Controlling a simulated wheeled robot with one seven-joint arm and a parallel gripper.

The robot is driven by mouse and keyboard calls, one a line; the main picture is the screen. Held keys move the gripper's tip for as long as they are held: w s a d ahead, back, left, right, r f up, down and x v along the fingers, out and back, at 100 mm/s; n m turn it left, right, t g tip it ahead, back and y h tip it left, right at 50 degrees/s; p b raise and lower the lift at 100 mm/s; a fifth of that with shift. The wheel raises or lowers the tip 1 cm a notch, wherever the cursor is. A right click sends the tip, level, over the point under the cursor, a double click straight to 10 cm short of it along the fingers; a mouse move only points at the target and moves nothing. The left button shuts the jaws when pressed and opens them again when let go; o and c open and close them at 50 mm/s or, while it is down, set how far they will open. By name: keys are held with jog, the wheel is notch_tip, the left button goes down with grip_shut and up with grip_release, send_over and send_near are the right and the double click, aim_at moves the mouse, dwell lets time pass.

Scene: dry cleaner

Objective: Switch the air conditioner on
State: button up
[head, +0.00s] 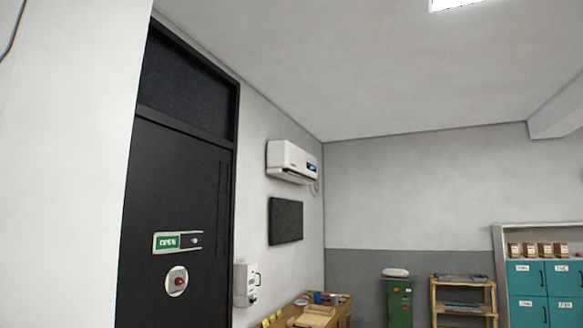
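The air conditioner (292,161) is a white wall unit, mounted high on the left wall near the room's far corner. A small blue-lit display (311,167) shows at its right end. Its louver position is too small to tell. My gripper and arm are not in the head view.
A black door (178,190) with a green OPEN sign (167,242) and a red round button (178,281) stands at left. A dark panel (285,220) and a white box (245,284) hang on the wall. Below are a wooden table (338,311), green cabinet (400,302), shelf (463,281) and teal lockers (541,278).

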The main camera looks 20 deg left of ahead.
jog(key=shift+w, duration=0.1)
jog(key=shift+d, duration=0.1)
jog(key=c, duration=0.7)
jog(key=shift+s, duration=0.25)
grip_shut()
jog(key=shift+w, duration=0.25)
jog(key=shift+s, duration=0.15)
